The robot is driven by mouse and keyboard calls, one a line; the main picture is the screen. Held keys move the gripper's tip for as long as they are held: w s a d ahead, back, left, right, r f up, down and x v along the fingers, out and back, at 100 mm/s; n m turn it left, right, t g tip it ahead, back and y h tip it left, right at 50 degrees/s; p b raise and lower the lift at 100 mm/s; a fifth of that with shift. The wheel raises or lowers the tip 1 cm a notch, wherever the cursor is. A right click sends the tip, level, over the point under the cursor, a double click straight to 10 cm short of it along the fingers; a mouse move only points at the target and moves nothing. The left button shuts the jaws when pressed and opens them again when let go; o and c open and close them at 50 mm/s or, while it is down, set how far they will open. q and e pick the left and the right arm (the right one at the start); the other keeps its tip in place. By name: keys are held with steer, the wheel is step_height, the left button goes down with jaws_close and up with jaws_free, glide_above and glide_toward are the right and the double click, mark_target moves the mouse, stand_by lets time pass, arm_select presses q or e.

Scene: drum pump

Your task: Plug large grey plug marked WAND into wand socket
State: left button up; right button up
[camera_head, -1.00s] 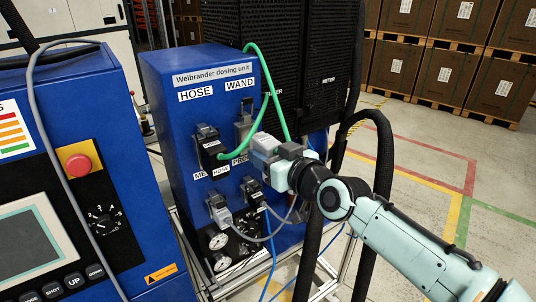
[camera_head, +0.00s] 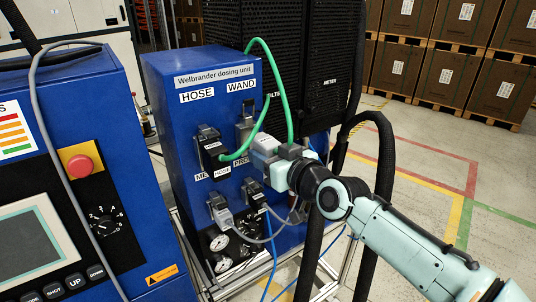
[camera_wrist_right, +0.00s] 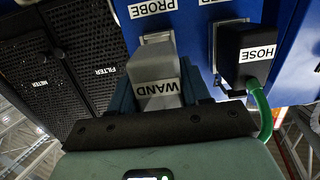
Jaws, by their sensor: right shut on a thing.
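The large grey plug marked WAND (camera_wrist_right: 158,72) is held in my right gripper (camera_wrist_right: 158,95), with a finger on each side of it. In the head view the plug (camera_head: 263,147) is pale grey, in front of the blue dosing unit. The wand socket (camera_head: 245,116) is under the WAND label, with its upper part visible. The plug is a little right of and below this visible part. In the right wrist view the plug covers most of a metal-framed socket (camera_wrist_right: 158,37) behind it. I cannot tell whether plug and socket touch. My left gripper is not in view.
The black HOSE plug (camera_head: 211,146) with its green hose (camera_head: 262,113) sits left of the wand socket. Two lower plugs, one at the left (camera_head: 221,213), have cables near my arm. A blue control cabinet (camera_head: 130,160) stands at the left.

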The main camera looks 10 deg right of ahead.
mark_target(258, 146)
steer(key=shift+p+x, duration=0.35)
steer(key=shift+x, duration=0.8)
steer(key=shift+w+r, duration=0.1)
steer(key=shift+r, duration=0.1)
steer(key=shift+p+x, duration=0.3)
steer(key=shift+x, duration=0.45)
stand_by(1.4)
steer(key=o, duration=1.3)
steer(key=shift+w+r, duration=0.1)
steer(key=shift+c, duration=0.2)
steer(key=b+v, duration=0.3)
steer(key=v, duration=0.6)
